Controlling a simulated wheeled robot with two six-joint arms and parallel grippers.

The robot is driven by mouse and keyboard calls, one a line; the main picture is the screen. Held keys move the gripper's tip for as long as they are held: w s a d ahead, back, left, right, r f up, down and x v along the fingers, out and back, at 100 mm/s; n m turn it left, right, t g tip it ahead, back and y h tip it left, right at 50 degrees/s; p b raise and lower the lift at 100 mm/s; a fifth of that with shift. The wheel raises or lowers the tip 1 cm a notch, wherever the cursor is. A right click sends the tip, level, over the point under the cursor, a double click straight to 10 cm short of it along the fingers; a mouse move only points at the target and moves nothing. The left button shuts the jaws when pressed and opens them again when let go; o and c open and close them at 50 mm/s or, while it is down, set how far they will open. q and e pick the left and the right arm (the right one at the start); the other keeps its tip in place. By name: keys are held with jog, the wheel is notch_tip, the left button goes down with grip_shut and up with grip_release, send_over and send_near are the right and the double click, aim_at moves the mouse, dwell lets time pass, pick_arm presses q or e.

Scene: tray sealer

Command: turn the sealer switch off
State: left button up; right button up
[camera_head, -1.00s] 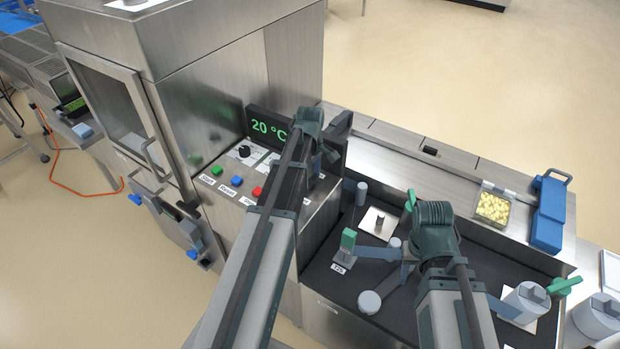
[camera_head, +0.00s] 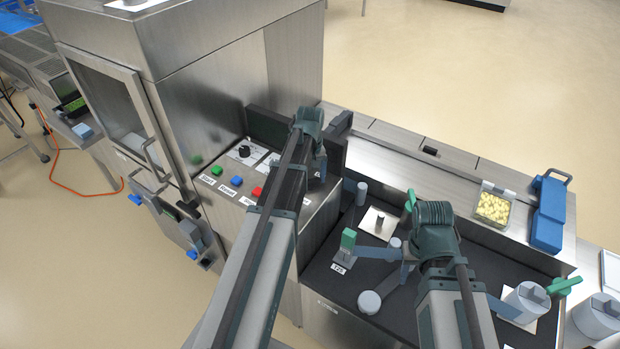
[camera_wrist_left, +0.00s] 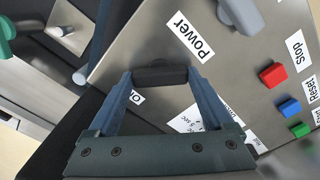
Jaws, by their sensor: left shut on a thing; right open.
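The power switch (camera_wrist_left: 160,73) is a dark knob on the steel control panel, beside the label "Power" (camera_wrist_left: 190,36) in the left wrist view. My left gripper (camera_wrist_left: 161,80) is shut on it, one blue-grey finger on each side. A second label is partly covered by a finger. In the head view my left arm hides the switch. The sealer's display (camera_head: 266,126) is dark. My right gripper (camera_head: 368,277) is open over the black mat to the right, its fingers near a green-topped block (camera_head: 347,240).
Green, blue and red (camera_head: 257,192) buttons and a black dial (camera_head: 244,151) sit on the panel left of my left arm. A grey knob (camera_wrist_left: 240,14) is near the label. A tray of yellow pieces (camera_head: 493,208) and a blue case (camera_head: 549,214) stand at the right.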

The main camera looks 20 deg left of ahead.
aim_at(310, 180)
pick_arm(q)
jog(key=m, duration=0.5)
jog(key=shift+m, duration=2.3)
jog(key=o, duration=1.1)
jog(key=shift+o, duration=0.2)
jog(key=shift+r, duration=0.1)
notch_tip(310, 180, up, 14)
jog(key=p, duration=1.4)
jog(key=shift+f, duration=0.25)
